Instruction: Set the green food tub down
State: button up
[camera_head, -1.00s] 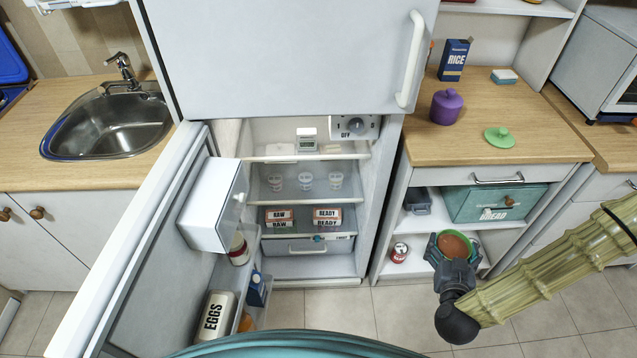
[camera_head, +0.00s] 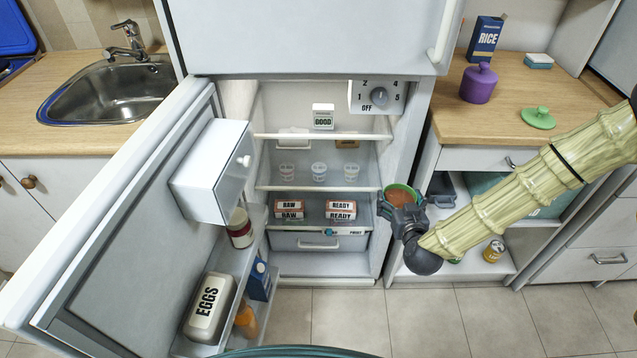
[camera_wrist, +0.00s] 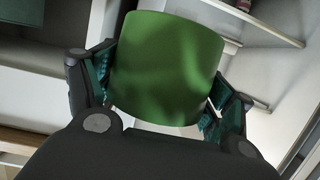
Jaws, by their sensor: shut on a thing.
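My gripper (camera_head: 399,208) is shut on the green food tub (camera_head: 407,188) and holds it in the air in front of the side wall between the open fridge and the counter cabinet. The tub is open at the top and shows reddish-brown food inside. In the wrist view the green tub (camera_wrist: 168,68) fills the middle, with a finger on either side. A green lid with a knob (camera_head: 538,117) lies on the wooden counter at the right.
The open fridge (camera_head: 345,235) has shelves with several small cups, RAW and READY packs (camera_head: 340,209) and a GOOD box (camera_head: 323,116). Its open door (camera_head: 120,235) stands at left with an EGGS box (camera_head: 208,307). A purple pot (camera_head: 478,84) and RICE box (camera_head: 486,38) stand on the counter.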

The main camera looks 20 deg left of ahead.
jog(key=w+a+f+n+g+y+b, duration=0.15)
jog(key=w+a+f+b, duration=0.25)
jog(key=a+b, duration=0.55)
jog(key=w+a+f+n+g+y+b, duration=0.1)
jog(key=w+a+f+n+y+b, duration=0.35)
jog(key=a, duration=0.75)
jog(key=shift+m+h, duration=0.7)
jog(key=shift+m, duration=0.2)
jog(key=w+a+b, duration=0.1)
jog(key=w+a, duration=0.1)
jog(key=w, duration=0.2)
jog(key=w+a+b, duration=0.2)
jog(key=w+a, duration=0.1)
jog(key=w, duration=0.1)
jog(key=w+a+b, duration=0.1)
jog(key=w+a, duration=0.2)
jog(key=w, duration=0.2)
jog(key=shift+w+f+b, duration=0.1)
jog(key=shift+f+b, duration=0.2)
jog(key=shift+f, duration=0.1)
jog(key=shift+a+f+b, duration=0.1)
jog(key=shift+f+b, duration=0.4)
jog(key=shift+f, duration=1.25)
jog(key=shift+f, duration=0.1)
jog(key=o, duration=1.6)
